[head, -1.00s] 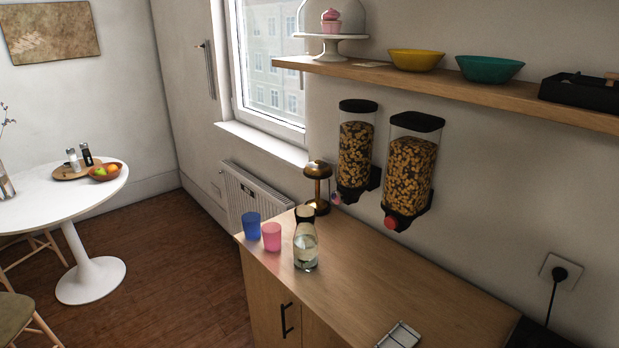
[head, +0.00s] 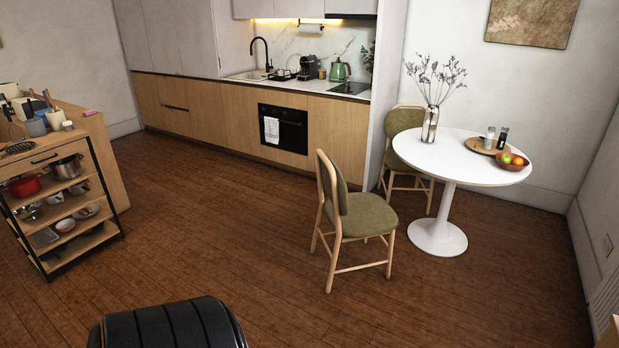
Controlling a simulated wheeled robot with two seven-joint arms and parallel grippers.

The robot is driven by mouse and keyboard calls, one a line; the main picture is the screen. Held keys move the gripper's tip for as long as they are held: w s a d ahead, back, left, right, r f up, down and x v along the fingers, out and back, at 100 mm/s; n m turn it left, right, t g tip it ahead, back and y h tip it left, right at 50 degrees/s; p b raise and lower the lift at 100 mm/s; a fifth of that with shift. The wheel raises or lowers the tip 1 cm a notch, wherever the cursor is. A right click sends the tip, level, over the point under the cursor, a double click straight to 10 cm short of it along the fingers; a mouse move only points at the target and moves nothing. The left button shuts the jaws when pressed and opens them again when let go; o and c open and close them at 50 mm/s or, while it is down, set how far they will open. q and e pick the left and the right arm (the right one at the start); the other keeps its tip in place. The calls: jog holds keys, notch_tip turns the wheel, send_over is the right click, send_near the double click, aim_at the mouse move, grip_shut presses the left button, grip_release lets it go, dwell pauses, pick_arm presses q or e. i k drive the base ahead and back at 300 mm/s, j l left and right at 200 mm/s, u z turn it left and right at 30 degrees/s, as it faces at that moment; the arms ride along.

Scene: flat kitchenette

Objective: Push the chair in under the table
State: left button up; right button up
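A wooden chair with an olive-green seat and back (head: 364,222) stands to the left of the round white table (head: 470,172). Its backrest is on the left, away from the table, and its seat faces the table. The seat's right edge comes close to the tabletop's left edge; most of the seat is out in the open. A second, similar chair (head: 408,116) stands behind the table, partly hidden by it. The table has one central white pedestal (head: 437,236). Neither of my grippers is in view.
The wooden floor (head: 240,235) is open left of the chair. A shelf cart with pots (head: 62,205) stands at the left, and kitchen cabinets (head: 330,125) line the back. A vase (head: 430,125), shakers and a fruit bowl (head: 513,161) stand on the table.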

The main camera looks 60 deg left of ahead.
aim_at(355, 215)
jog(key=u, duration=1.6)
jog(key=i+l, duration=0.1)
jog(key=i, duration=0.4)
jog(key=i+l+u, duration=0.15)
jog(key=i, duration=0.4)
jog(key=i+l, duration=0.1)
jog(key=i, duration=0.4)
jog(key=i+l+u, duration=0.1)
jog(key=i, duration=0.4)
jog(key=i+l+u, duration=0.1)
jog(key=i+l, duration=0.15)
jog(key=i, duration=0.25)
jog(key=i+l, duration=0.2)
jog(key=i, duration=0.3)
